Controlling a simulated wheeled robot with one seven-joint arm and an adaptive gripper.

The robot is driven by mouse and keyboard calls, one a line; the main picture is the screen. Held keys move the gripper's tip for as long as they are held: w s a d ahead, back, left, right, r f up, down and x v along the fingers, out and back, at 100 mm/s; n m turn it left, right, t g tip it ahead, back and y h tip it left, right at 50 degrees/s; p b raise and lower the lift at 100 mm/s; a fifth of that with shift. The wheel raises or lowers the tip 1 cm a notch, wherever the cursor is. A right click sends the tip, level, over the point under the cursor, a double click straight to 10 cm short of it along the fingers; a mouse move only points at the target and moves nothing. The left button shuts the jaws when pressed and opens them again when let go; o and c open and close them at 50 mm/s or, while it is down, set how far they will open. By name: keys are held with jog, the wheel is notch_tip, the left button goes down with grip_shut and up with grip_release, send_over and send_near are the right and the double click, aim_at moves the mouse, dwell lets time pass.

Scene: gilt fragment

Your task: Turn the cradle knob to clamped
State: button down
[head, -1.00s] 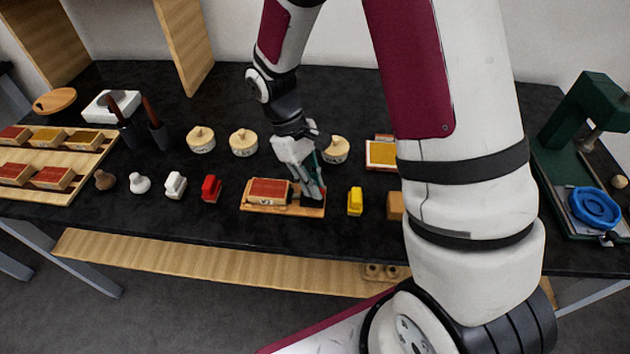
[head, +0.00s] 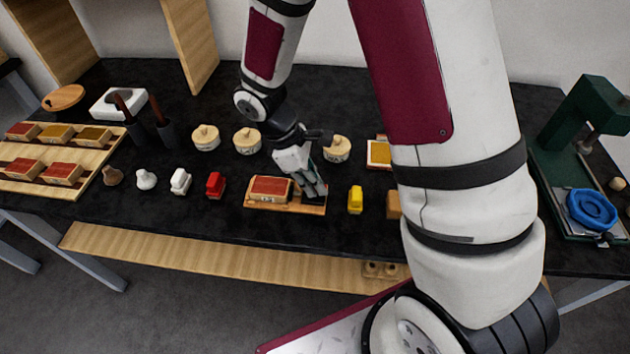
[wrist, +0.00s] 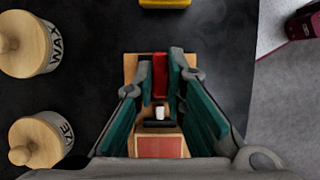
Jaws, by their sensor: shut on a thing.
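The cradle is a wooden board (head: 318,210) near the front middle of the table. A red-topped block (head: 270,188) lies on its left part. My gripper (head: 316,194) points down at the board's right end. In the wrist view, the cradle's red knob (wrist: 160,76) sits between the two green fingers of my gripper (wrist: 162,72), which are shut on it. A small white piece (wrist: 160,113) and a dark bar show between the knob and the block (wrist: 159,147). The fingers hide part of the knob, and I cannot read any clamp marking.
A yellow piece (head: 355,200) stands just right of the cradle and a red one (head: 215,185) to its left. Round lidded pots (head: 337,149) stand behind. A tiered wooden rack (head: 75,180) is at left, and a green press (head: 580,130) at right.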

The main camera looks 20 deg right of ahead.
dwell(0.3)
jog(key=c, duration=1.6)
grip_release()
jog(key=shift+c, duration=0.2)
jog(key=v, duration=1.2)
jog(key=s+d+r+m+t+y, duration=0.2)
jog(key=s+r+m+t, duration=0.1)
jog(key=s+r+m, duration=0.3)
jog(key=s+d+r+m+t+y, duration=0.2)
jog(key=s+r+m, duration=0.4)
jog(key=s+r, duration=0.4)
jog(key=shift+s+d+t, duration=0.55)
jog(key=shift+s+t, duration=0.35)
jog(key=shift+t, duration=0.2)
